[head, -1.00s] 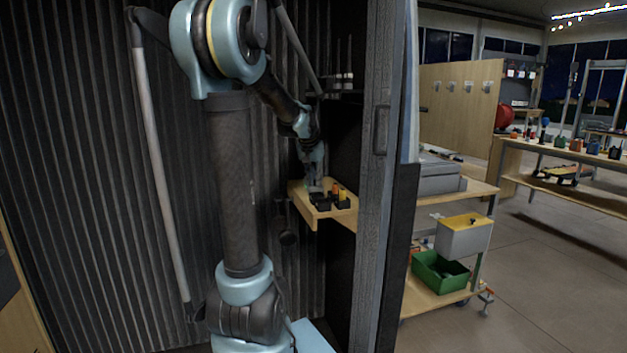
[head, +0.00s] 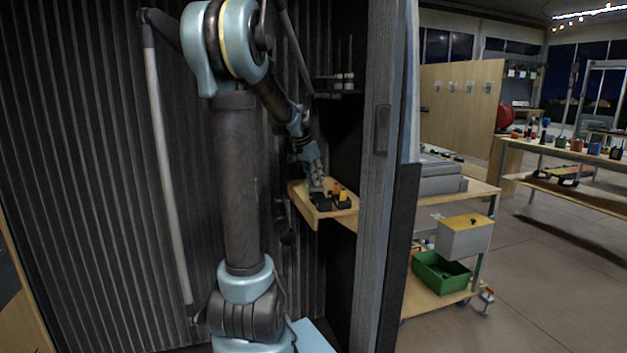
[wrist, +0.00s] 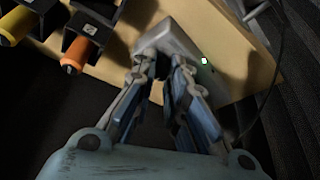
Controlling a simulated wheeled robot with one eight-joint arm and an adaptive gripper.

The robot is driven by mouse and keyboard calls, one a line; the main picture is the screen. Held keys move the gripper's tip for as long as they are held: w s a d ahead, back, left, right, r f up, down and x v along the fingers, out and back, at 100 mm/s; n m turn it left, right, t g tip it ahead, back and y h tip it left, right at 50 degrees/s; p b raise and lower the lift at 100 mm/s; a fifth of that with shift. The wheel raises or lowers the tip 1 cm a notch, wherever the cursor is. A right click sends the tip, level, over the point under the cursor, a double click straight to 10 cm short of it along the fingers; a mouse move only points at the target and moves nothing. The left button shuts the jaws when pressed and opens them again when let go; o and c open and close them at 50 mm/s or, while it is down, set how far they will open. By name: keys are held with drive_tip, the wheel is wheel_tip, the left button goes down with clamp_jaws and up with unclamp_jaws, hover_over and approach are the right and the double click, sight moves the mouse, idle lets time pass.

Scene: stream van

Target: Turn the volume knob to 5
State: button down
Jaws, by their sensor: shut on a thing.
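A small grey box (wrist: 182,42) with a lit green light (wrist: 204,61) sits on the wooden shelf in the wrist view. My gripper (wrist: 160,68) is at the box's near face, its two fingers closed in on a small dark part between the tips. I take this to be the volume knob; the fingers hide most of it, and no number or pointer mark can be read. In the head view my gripper (head: 316,186) is down at the shelf, and the knob and grey box cannot be made out there.
The wooden shelf (head: 308,216) also holds black holders with an orange-tipped tool (wrist: 74,66) and a yellow-tipped tool (wrist: 12,28) close beside my gripper. A dark cable (wrist: 277,70) runs on the right in the wrist view. A grey post (head: 370,190) stands right of the arm.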

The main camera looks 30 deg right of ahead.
drive_tip(key=c, duration=1.6)
unclamp_jaws()
drive_tip(key=v, duration=1.2)
drive_tip(key=shift+w, duration=0.1)
